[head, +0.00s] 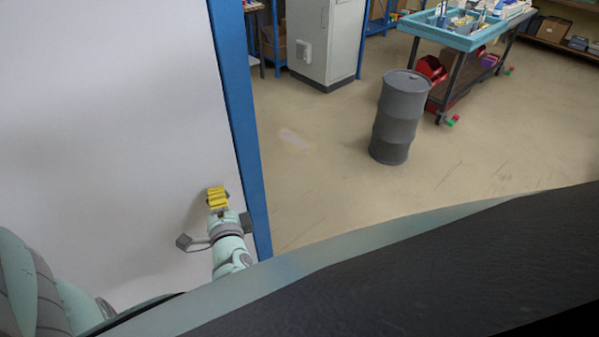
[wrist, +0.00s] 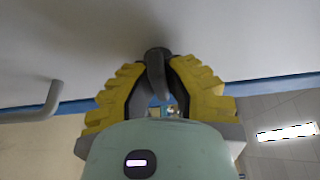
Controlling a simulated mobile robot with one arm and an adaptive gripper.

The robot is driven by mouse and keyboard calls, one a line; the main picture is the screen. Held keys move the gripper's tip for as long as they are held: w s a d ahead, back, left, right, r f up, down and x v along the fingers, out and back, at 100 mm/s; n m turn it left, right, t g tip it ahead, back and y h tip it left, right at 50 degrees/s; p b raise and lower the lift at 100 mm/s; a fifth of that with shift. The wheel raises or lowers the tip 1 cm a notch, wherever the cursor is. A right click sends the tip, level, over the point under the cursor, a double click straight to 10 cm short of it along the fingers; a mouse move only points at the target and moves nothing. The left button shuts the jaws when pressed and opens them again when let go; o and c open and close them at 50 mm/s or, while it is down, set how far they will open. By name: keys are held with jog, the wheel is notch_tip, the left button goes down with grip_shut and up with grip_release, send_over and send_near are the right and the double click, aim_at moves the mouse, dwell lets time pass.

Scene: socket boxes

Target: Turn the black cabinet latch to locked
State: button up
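The black cabinet latch (wrist: 157,68) shows in the wrist view as a dark grey, rounded knob with a short lever hanging toward the camera, on a pale panel. My gripper (wrist: 158,76) has yellow ridged fingers, one on each side of the latch. Their tips lie close against its sides and appear shut on it. In the head view my gripper (head: 217,197) is at the white cabinet panel (head: 110,110), near its blue edge (head: 236,110). There the fingers mostly hide the latch. Whether it is at locked cannot be told.
A grey bent handle (wrist: 45,105) sticks out left of my gripper in the wrist view. Right of the blue edge is open floor (head: 320,180), with a grey drum (head: 396,115), a blue-topped cart (head: 455,35) and a grey cabinet (head: 325,40) farther back.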

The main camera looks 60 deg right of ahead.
grip_shut()
jog(key=shift+f+m, duration=0.1)
jog(key=shift+m, duration=0.3)
jog(key=shift+r+m+g+y, duration=0.25)
jog(key=shift+m+g+y, duration=0.25)
jog(key=shift+m, duration=0.7)
jog(key=m+y+p, duration=0.2)
jog(key=m+p, duration=0.2)
jog(key=shift+g, duration=0.3)
jog(key=m+y+p, duration=0.2)
jog(key=m+p, duration=0.1)
jog(key=shift+f+m+y+p, duration=0.15)
jog(key=shift+m+y+p, duration=0.45)
jog(key=shift+m+y, duration=0.75)
jog(key=shift+m, duration=0.35)
jog(key=o, duration=0.7)
grip_release()
